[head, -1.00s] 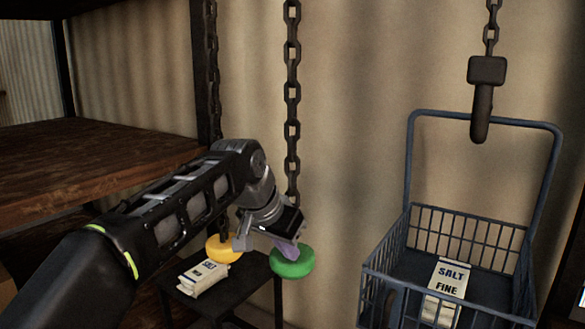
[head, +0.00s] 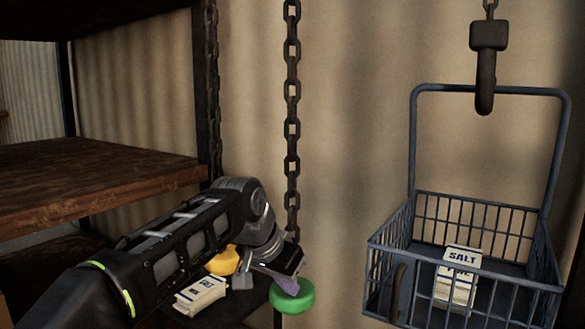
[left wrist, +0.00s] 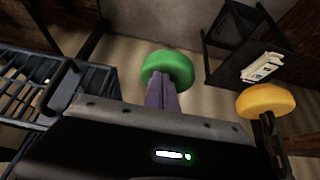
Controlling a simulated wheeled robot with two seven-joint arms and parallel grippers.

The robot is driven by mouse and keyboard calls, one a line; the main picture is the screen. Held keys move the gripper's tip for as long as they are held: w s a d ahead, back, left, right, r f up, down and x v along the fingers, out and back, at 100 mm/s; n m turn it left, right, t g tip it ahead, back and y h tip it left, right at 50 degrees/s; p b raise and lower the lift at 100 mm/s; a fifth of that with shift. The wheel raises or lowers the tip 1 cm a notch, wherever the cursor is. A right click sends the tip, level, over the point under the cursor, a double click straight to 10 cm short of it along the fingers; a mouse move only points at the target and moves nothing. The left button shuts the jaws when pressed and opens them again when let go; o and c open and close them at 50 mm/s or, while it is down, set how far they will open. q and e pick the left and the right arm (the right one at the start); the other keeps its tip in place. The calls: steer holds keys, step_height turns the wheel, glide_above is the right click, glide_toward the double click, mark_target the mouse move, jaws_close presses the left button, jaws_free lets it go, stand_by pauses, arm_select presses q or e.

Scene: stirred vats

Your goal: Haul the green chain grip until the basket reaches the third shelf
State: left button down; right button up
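The green chain grip (head: 297,297) is a round knob at the lower end of a dark hanging chain (head: 292,130). My left gripper (head: 288,282) has its purple fingers close together on it. The blue wire basket (head: 467,273) hangs at the right from a dark hook (head: 486,75) on another chain. It holds white salt packets (head: 458,275). My right gripper is in neither view.
A yellow grip (head: 222,262) is just left of my gripper, partly hidden by my arm. Below it a small dark table (head: 258,300) bears white packets (head: 200,294). Wooden shelves (head: 90,180) stand at the left. The wall between chain and basket is clear.

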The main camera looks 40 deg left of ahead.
arm_select(q)
step_height(320, 180, up, 11)
steer(key=p, duration=0.9)
stand_by(1.4)
steer(key=shift+f+b, duration=2.1)
steer(key=shift+f, duration=0.5)
step_height(320, 180, up, 5)
steer(key=p, duration=0.4)
steer(key=shift+r, duration=0.15)
steer(key=shift+p, duration=0.3)
step_height(320, 180, up, 5)
steer(key=p, duration=0.3)
steer(key=shift+p, duration=0.3)
